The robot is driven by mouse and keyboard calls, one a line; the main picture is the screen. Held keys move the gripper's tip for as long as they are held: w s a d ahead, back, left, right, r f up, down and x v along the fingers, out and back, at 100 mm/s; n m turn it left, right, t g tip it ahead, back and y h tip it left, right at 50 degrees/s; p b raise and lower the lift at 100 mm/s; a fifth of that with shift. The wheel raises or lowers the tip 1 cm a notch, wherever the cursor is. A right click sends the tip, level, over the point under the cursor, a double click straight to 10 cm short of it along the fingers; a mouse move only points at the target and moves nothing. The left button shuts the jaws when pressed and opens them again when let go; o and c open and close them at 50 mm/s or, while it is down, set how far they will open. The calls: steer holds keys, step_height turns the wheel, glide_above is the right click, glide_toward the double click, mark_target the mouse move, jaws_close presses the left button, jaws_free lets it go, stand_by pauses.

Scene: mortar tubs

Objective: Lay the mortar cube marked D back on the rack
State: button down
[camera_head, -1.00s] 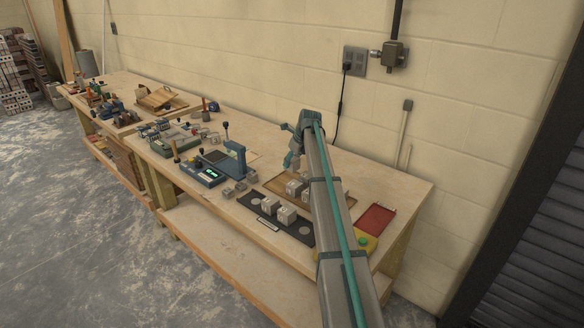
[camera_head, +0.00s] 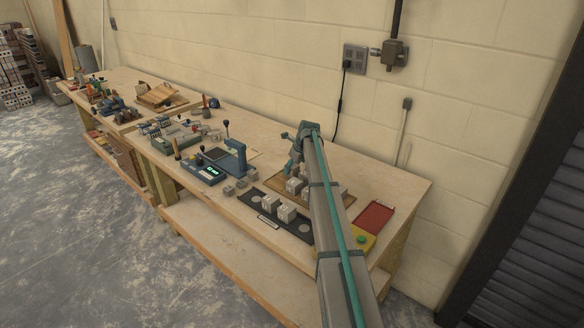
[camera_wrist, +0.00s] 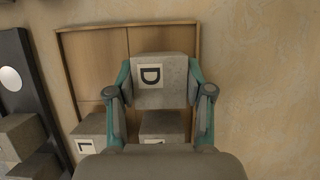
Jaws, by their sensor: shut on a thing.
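The cube marked D (camera_wrist: 176,80) is grey with a black D on a white label. In the wrist view my gripper (camera_wrist: 160,90) is shut on it, one teal finger on each side. The rack is a shallow wooden tray (camera_wrist: 94,58) with dividers, seen beneath and around the cube in the wrist view. I cannot tell whether the cube touches the rack. Other grey cubes (camera_wrist: 160,122) sit nearer in the rack, one labelled L (camera_wrist: 92,127). In the head view my gripper (camera_head: 294,168) is over the wooden rack (camera_head: 338,201), partly hidden by my arm.
A black mat (camera_head: 248,201) with white circles and several cubes lies in front of the rack. A blue device (camera_head: 212,170) stands to the left. A red pad (camera_head: 375,217) and a yellow box with a green button (camera_head: 363,238) are on the right. The wall is behind.

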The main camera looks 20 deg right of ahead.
steer(key=shift+c, duration=2.2)
jaws_free()
steer(key=shift+r, duration=0.1)
steer(key=b+v, duration=0.2)
steer(key=v, duration=1)
